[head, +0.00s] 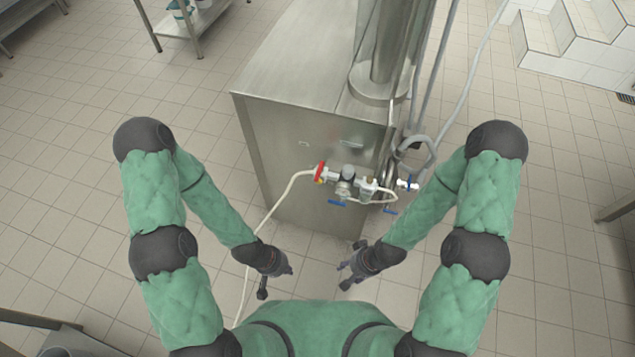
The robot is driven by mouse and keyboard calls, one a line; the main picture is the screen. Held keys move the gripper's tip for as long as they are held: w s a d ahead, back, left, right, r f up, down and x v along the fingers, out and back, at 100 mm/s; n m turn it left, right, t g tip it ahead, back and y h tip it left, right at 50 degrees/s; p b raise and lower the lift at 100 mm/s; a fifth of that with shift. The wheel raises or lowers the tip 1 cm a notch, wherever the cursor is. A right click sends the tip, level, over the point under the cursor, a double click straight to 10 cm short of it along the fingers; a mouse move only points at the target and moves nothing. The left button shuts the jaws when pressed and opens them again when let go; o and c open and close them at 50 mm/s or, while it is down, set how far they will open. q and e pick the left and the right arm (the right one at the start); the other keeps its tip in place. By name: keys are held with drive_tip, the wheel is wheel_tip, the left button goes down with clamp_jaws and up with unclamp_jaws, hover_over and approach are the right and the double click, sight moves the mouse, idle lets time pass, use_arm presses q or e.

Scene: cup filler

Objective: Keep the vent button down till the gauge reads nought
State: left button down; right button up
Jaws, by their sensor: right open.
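A steel machine (290,150) stands ahead of me. Its front carries a row of small fittings (345,185) with a red ring (319,172) at the left end and several blue handles. A round dark-rimmed part (391,172) at the right of the row may be the gauge; its reading is too small to tell. I cannot make out which part is the vent button. My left gripper (276,279) hangs below and left of the fittings, its fingers apart and empty. My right gripper (346,273) is open and empty below the fittings. Neither touches the machine.
A white hose (272,212) runs from the fittings down the left side to the floor. A grey hose (432,150) loops at the machine's right. A steel shelf (170,28) stands back left and white tiled steps (570,45) back right.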

idle(0.9)
use_arm(q)
drive_tip(key=w+d+r+t+y+p, duration=0.25)
drive_tip(key=w+t+p, duration=0.35)
drive_tip(key=w, duration=0.4)
drive_tip(key=w+d+r+t+p, duration=0.1)
drive_tip(key=r+t+p, duration=0.1)
drive_tip(key=r+p, duration=0.2)
drive_tip(key=w+d+r+n+t+y+p, duration=0.1)
drive_tip(key=d+r+t+p, duration=0.1)
drive_tip(key=r+p, duration=0.2)
drive_tip(key=shift+w+d+r+t, duration=0.2)
drive_tip(key=shift+w+d+t, duration=0.05)
drive_tip(key=shift+d+t, duration=0.05)
drive_tip(key=w+d+b, duration=0.1)
drive_tip(key=w+d, duration=0.1)
drive_tip(key=w, duration=0.6)
drive_tip(key=shift+w+d+b, duration=0.2)
drive_tip(key=shift+b, duration=0.1)
drive_tip(key=shift+w, duration=0.15)
idle(1.1)
drive_tip(key=shift+w+d, duration=0.15)
drive_tip(key=shift+w, duration=0.1)
